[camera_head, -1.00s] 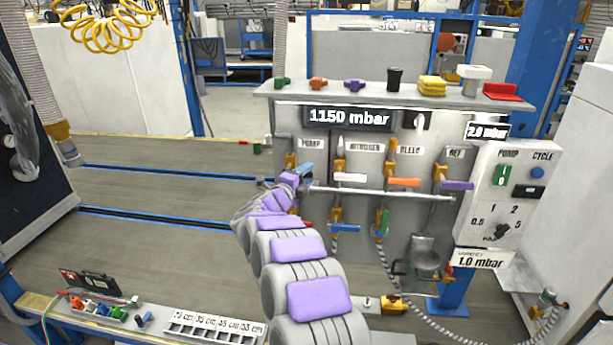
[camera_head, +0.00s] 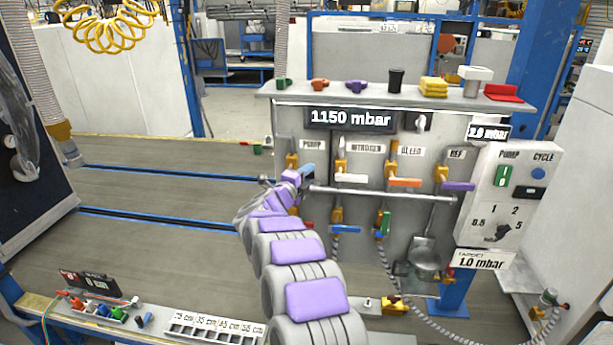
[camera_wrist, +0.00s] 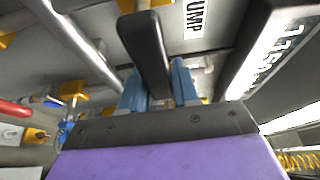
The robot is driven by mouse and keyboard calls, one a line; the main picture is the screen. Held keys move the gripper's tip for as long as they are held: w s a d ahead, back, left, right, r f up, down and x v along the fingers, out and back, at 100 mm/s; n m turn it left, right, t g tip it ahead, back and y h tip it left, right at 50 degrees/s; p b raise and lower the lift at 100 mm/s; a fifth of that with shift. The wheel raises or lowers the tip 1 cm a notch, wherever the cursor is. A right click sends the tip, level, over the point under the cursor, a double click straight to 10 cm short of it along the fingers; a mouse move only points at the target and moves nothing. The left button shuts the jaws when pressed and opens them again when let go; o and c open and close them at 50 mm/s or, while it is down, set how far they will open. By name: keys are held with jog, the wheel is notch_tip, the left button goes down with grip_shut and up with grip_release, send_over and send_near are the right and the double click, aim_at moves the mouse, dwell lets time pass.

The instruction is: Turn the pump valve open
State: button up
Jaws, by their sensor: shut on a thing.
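The pump valve (camera_head: 291,160) is the leftmost brass valve on the upright grey panel, under the PUMP label (camera_head: 312,144). My gripper (camera_head: 308,172) is at this valve, and its blue fingers hide most of the handle in the head view. In the wrist view, the black pump valve handle (camera_wrist: 147,45) runs down between the blue fingers of my gripper (camera_wrist: 160,84), which is shut on it. The handle's exact angle to the pipe is hard to tell. The pressure display (camera_head: 350,118) above reads 1150 mbar.
To the right are the white nitrogen handle (camera_head: 352,178), orange bleed handle (camera_head: 404,182) and purple handle (camera_head: 458,186). A horizontal metal pipe (camera_head: 385,194) runs just below them. A pump control box (camera_head: 497,195) stands at the right. The bench left of my arm is mostly clear.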

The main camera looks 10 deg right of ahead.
jog(key=shift+a+f, duration=0.15)
jog(key=shift+a, duration=0.15)
grip_shut()
